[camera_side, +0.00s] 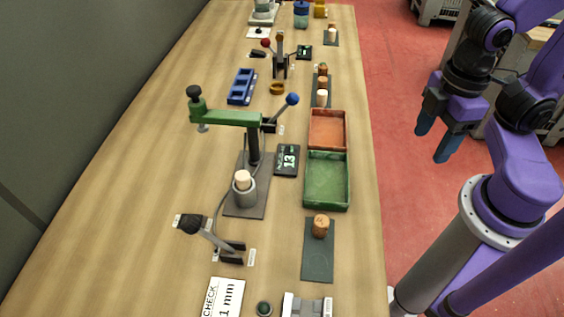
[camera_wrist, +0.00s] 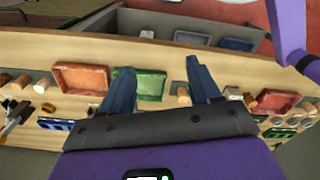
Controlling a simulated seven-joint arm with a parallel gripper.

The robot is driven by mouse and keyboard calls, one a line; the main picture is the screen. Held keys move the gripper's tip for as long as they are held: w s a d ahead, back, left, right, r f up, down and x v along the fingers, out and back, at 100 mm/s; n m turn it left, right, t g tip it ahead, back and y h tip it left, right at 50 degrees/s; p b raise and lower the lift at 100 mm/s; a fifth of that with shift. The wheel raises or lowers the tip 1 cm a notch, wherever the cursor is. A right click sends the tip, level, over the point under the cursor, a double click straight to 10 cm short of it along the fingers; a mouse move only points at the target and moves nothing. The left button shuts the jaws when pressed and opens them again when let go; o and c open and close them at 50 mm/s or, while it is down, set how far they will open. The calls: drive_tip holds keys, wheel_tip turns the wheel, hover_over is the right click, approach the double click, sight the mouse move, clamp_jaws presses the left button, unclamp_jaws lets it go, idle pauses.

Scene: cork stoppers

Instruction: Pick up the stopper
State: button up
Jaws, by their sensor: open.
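A brown cork stopper (camera_side: 320,226) stands on a dark mat (camera_side: 318,262) in front of the green tray. A paler stopper (camera_side: 243,180) sits upright in a grey cup under the green-armed stand. Several more stoppers (camera_side: 322,84) stand on a dark strip farther back. In the wrist view one stopper (camera_wrist: 184,96) shows beside the right finger, well beyond it. My gripper (camera_side: 436,137) is open and empty, over the red floor to the right of the table, apart from every stopper. Its two fingers show spread in the wrist view (camera_wrist: 160,82). Which stopper the task means I cannot tell.
A green tray (camera_side: 328,205) and an orange tray (camera_side: 328,145) lie along the table's right edge. The green-armed stand (camera_side: 253,140), a display reading 13 (camera_side: 288,160) and a black-handled lever (camera_side: 215,235) stand left of them. The table's left side is bare.

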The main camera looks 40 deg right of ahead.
wheel_tip(320, 180, up, 6)
drive_tip(key=m, duration=2.7)
hover_over(242, 175)
wheel_tip(242, 175, down, 12)
drive_tip(key=shift+w+r, duration=0.1)
drive_tip(key=shift+w, duration=0.05)
drive_tip(key=shift+s+f, duration=0.2)
drive_tip(key=shift+f, duration=2.5)
drive_tip(key=c, duration=1.1)
